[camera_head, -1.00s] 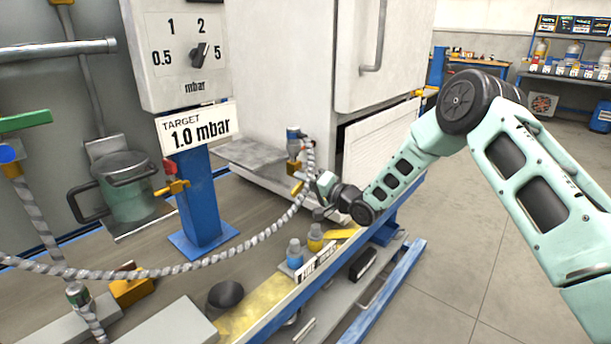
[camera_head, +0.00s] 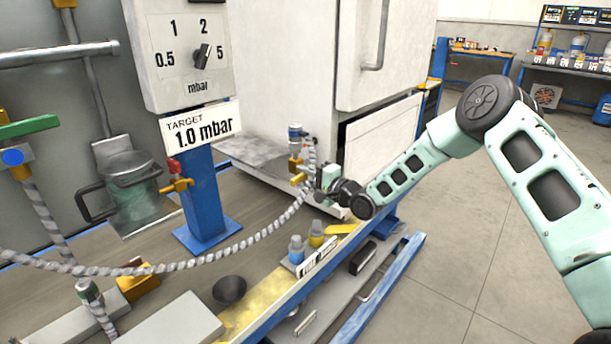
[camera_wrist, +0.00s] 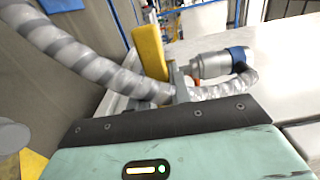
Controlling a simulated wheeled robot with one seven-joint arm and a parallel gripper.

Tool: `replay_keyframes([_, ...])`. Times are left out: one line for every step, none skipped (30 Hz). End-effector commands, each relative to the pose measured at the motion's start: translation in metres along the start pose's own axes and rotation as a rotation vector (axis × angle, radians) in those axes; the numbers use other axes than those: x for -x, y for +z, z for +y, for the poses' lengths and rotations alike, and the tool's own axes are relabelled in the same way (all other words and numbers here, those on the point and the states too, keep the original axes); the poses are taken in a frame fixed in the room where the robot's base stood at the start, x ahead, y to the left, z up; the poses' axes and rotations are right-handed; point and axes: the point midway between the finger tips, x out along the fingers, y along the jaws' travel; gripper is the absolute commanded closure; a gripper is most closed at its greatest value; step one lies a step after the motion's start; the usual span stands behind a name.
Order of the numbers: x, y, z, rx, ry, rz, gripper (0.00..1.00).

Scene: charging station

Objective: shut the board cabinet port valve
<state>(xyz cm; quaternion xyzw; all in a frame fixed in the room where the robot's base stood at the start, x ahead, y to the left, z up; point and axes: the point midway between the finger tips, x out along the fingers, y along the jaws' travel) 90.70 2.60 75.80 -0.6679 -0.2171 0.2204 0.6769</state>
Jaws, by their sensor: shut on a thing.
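The port valve (camera_head: 294,166) is a yellow body below a blue-and-grey fitting (camera_head: 295,133), at the lower front left corner of the white cabinet (camera_head: 283,80). A short yellow handle (camera_head: 298,179) sticks out at its lower end. My gripper (camera_head: 317,184) is at this handle, just right of the braided hose, shut on it. In the wrist view a yellow bar (camera_wrist: 149,52), seemingly the handle, stands beyond my gripper's dark front edge. The grey fitting with a blue ring (camera_wrist: 212,64) lies to its right. The fingertips and their contact are mostly hidden.
A braided hose (camera_head: 215,256) sags across the bench to the valve; it passes close by my gripper in the wrist view (camera_wrist: 90,60). Blue and yellow capped bottles (camera_head: 296,250) stand below. A gauge box on a blue post (camera_head: 205,200) stands left. Floor at right is clear.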

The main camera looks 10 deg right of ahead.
Motion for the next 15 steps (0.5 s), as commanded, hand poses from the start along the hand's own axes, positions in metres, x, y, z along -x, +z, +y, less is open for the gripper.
replay_keyframes([-0.0004, 0.0, -0.0009, -0.005, -0.002, 0.001, 1.0])
replay_keyframes([-0.0004, 0.0, -0.001, -0.005, -0.002, 0.001, 1.0])
replay_keyframes([-0.0005, 0.0, -0.0009, -0.005, -0.002, 0.001, 1.0])
replay_keyframes([-0.0005, 0.0, -0.001, -0.005, -0.002, 0.001, 1.0])
replay_keyframes([-0.0005, 0.0, -0.001, -0.006, -0.002, 0.001, 1.0])
replay_keyframes([-0.0005, 0.0, -0.001, -0.006, -0.002, 0.001, 1.0])
replay_keyframes([-0.0005, 0.0001, -0.001, -0.006, -0.002, 0.001, 1.0])
replay_keyframes([-0.0005, 0.0, -0.001, -0.006, -0.003, 0.002, 1.0])
replay_keyframes([-0.0005, 0.0001, -0.001, -0.005, -0.002, 0.001, 0.69])
replay_keyframes([-0.0004, 0.0001, -0.001, -0.005, -0.002, 0.001, 0.6])
replay_keyframes([-0.0004, 0.0001, -0.0009, -0.005, -0.002, 0.001, 0.58])
replay_keyframes([-0.0004, 0.0001, -0.0008, -0.004, -0.002, 0.001, 0.58])
replay_keyframes([-0.0004, 0.0001, -0.0007, -0.004, -0.002, 0.001, 0.58])
replay_keyframes([-0.0003, 0.0001, -0.0007, -0.004, -0.002, 0.001, 0.58])
replay_keyframes([-0.0003, 0.0001, -0.0006, -0.003, -0.001, 0.001, 0.58])
